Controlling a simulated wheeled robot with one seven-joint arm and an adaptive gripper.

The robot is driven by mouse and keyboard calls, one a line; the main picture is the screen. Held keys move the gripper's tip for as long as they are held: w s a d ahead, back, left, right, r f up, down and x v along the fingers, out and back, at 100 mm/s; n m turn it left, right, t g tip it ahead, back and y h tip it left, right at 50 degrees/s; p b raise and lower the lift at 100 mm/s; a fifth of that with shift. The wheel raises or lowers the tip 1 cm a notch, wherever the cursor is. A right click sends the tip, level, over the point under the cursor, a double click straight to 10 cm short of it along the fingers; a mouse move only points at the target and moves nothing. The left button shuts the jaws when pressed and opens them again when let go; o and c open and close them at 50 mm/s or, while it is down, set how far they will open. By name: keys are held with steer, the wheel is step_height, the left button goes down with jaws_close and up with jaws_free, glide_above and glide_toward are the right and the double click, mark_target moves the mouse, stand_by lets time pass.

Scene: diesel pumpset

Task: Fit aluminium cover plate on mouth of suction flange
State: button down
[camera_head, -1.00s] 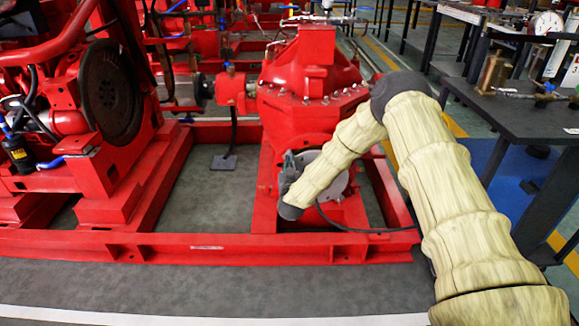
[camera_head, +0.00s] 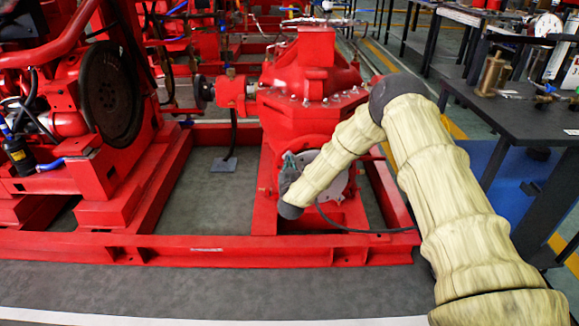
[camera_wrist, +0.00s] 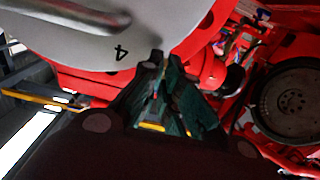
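The aluminium cover plate (camera_wrist: 150,22) is a pale grey disc marked "4" with a bar handle (camera_wrist: 75,15) in the wrist view. In the head view a grey disc (camera_head: 337,185) shows behind my forearm, upright at the front of the red pump (camera_head: 310,125). The flange mouth is hidden behind it, so I cannot tell how the plate sits against it. My gripper (camera_wrist: 160,85) has its dark green fingers at the plate's lower edge, away from the handle. Whether they grip the edge or only lie against it is unclear. In the head view my gripper (camera_head: 290,170) is partly hidden by my wrist.
A red base frame (camera_head: 200,246) runs in front of the pump. A black cable (camera_head: 365,230) loops below the disc. A flywheel (camera_head: 112,92) stands at the left; it also shows in the wrist view (camera_wrist: 290,102). A dark table (camera_head: 525,115) stands at the right.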

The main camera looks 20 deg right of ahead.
steer(key=shift+w+d+r+b, duration=0.15)
steer(key=shift+w, duration=0.45)
steer(key=shift+w+d+r+b, duration=0.15)
steer(key=shift+w, duration=0.4)
stand_by(0.8)
steer(key=c, duration=1.6)
jaws_free()
steer(key=shift+o, duration=0.4)
steer(key=shift+s+f, duration=0.2)
steer(key=shift+f, duration=0.2)
steer(key=o, duration=0.4)
steer(key=shift+o, duration=0.2)
steer(key=shift+r, duration=0.15)
steer(key=shift+s+a, duration=0.1)
steer(key=shift+s, duration=0.05)
steer(key=p+v, duration=0.3)
steer(key=v, duration=0.4)
steer(key=shift+p, duration=0.4)
